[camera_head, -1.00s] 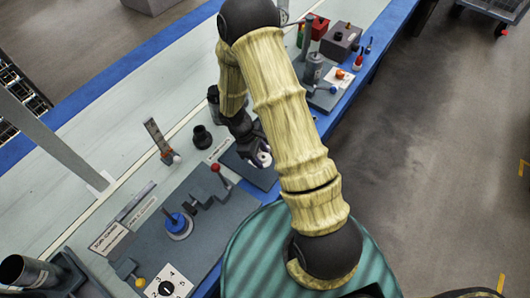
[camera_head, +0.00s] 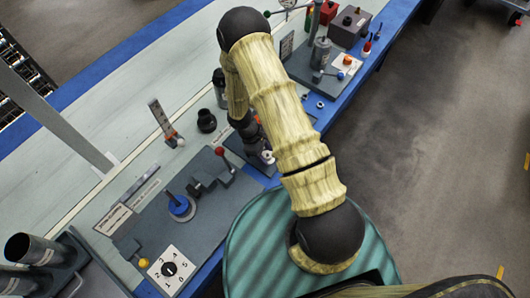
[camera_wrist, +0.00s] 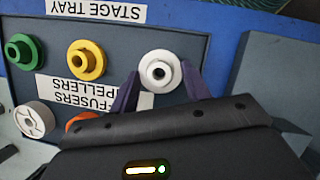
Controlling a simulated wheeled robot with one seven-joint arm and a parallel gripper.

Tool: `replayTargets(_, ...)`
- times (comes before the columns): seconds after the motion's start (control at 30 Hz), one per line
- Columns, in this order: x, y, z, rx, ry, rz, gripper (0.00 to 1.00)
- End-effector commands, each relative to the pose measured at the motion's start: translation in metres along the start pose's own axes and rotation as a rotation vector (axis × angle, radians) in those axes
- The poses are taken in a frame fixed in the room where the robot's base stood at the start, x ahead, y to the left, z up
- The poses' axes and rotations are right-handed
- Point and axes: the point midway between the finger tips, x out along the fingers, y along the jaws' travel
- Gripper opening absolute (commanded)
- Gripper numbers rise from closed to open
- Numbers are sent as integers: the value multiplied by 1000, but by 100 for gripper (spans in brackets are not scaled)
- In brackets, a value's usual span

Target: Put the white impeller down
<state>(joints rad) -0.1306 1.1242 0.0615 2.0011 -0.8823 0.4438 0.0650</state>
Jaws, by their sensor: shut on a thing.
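My gripper (camera_wrist: 160,76) is shut on the white impeller (camera_wrist: 157,66), a round white piece with a raised hub and a centre hole. Its dark purple fingers are on either side of it. The impeller is over the dark stage tray (camera_wrist: 215,50) in the wrist view; I cannot tell if it touches the tray. A green piece (camera_wrist: 22,52) and a yellow piece (camera_wrist: 86,60) sit on the tray to its left. In the head view my gripper (camera_head: 262,152) is low over the bench, with the white impeller (camera_head: 267,157) just showing.
A slotted white piece (camera_wrist: 34,120) and a partly hidden orange piece (camera_wrist: 82,121) are at the lower left. In the head view a red-knobbed lever (camera_head: 220,152) and a black fitting (camera_head: 206,121) stand left of my gripper. A pump station (camera_head: 320,62) is further back.

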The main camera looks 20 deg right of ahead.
Motion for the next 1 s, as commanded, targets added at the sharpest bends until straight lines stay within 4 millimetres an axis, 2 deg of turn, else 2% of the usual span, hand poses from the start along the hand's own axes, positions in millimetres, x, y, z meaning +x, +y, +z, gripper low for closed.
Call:
replayTargets(0.37, 5, 0, -2, 1, 0, 0, 15)
replayTargets(0.4, 5, 0, -2, 1, 1, 1, 49)
replayTargets(0.5, 4, 0, -2, 1, 1, 0, 69)
replayTargets(0.83, 3, 0, -1, 1, 1, 0, 69)
replayTargets(1.0, -11, 1, -1, 3, 3, 3, 69)
